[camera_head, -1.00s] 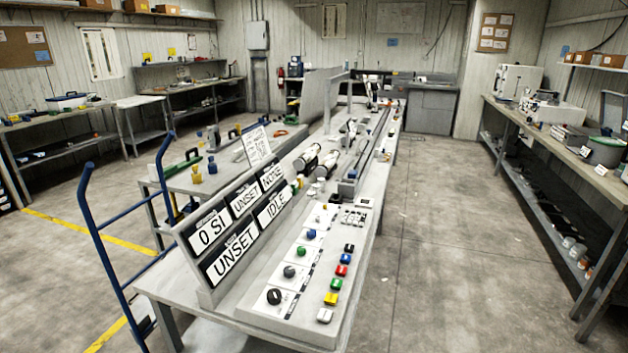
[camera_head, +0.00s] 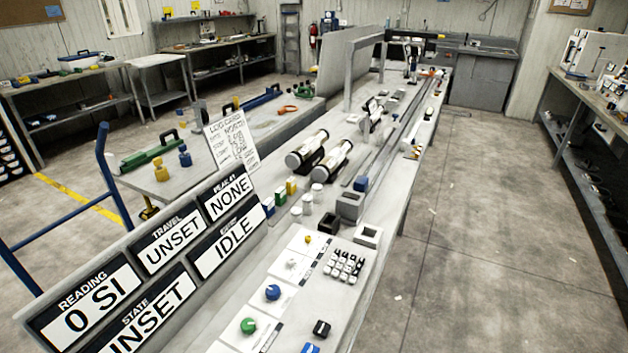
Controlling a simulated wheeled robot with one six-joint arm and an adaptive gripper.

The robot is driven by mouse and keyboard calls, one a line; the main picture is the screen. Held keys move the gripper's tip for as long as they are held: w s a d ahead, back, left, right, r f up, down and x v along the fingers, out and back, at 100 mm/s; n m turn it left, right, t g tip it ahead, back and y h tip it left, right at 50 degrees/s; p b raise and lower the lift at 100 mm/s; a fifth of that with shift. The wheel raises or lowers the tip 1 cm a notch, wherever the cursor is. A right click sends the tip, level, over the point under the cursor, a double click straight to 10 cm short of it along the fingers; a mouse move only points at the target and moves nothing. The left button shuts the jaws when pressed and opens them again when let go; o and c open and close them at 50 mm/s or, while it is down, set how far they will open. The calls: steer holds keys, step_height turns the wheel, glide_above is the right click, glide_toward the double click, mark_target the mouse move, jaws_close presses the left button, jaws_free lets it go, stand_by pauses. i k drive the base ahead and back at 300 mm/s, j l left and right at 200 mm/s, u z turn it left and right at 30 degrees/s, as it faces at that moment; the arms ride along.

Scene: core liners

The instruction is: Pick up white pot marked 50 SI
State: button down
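Three small white pots stand in a slanting row on the long bench (camera_head: 388,215), just behind the sign panels. The far pot (camera_head: 317,191), the middle pot (camera_head: 307,203) and the near pot (camera_head: 296,214) are upright and close together. Their markings are too small to read, so I cannot tell which one says 50 SI. My gripper is not in view.
Small green, yellow and blue blocks stand left of the pots, and two metal cylinders (camera_head: 308,149) lie behind them. Sign panels (camera_head: 170,240) rise in front. Floor (camera_head: 490,220) right of the bench is clear.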

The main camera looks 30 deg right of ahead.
mark_target(307, 199)
steer(key=i+l, duration=0.15)
steer(key=l, duration=0.2)
steer(key=i+l, duration=0.1)
steer(key=l, duration=0.2)
steer(key=i+l+u, duration=0.1)
steer(key=l, duration=0.25)
steer(key=i+l, duration=0.2)
steer(key=i+l+u, duration=0.1)
steer(key=l, duration=0.35)
